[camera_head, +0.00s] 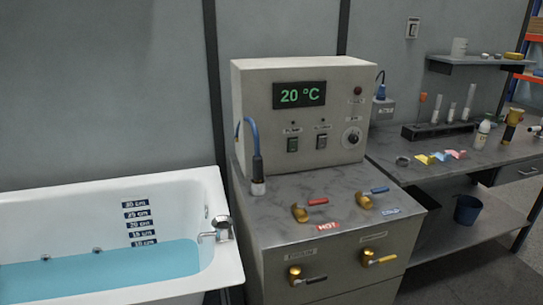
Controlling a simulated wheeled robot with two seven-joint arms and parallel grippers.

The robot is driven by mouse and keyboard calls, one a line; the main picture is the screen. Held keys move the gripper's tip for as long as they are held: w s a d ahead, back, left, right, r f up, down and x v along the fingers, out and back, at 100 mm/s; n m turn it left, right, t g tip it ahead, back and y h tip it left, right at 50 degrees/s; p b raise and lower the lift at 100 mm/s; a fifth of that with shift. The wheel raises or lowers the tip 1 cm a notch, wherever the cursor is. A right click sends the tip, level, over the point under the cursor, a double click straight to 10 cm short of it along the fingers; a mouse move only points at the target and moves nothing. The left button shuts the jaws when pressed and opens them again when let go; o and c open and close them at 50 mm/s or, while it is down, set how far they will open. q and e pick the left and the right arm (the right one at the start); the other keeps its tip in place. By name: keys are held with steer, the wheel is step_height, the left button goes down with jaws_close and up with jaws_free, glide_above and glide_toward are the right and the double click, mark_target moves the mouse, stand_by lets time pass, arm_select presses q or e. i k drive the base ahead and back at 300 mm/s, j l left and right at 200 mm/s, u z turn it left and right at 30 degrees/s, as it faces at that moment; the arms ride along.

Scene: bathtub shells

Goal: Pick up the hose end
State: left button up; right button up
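A blue hose (255,138) loops out of the left side of a grey control cabinet. Its dark hose end (258,171), with a pale tip, hangs down at the left edge of the cabinet's marbled top; I cannot tell whether the tip rests on that surface. Neither of my grippers shows in this view, and nothing is seen holding the hose.
A white bathtub (185,182) with blue water stands at the left, its tap (217,231) near the cabinet. The cabinet (240,105) reads 20 °C and carries several brass valves, including a red-handled one (303,211). A cluttered workbench (400,179) stands at the right.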

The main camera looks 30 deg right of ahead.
mark_target(257, 160)
steer(key=i+l, duration=0.15)
steer(key=l, duration=0.3)
steer(key=i+l+u, duration=0.1)
steer(key=l, duration=0.3)
steer(key=i+l, duration=0.15)
steer(key=l, duration=0.3)
steer(key=u, duration=0.05)
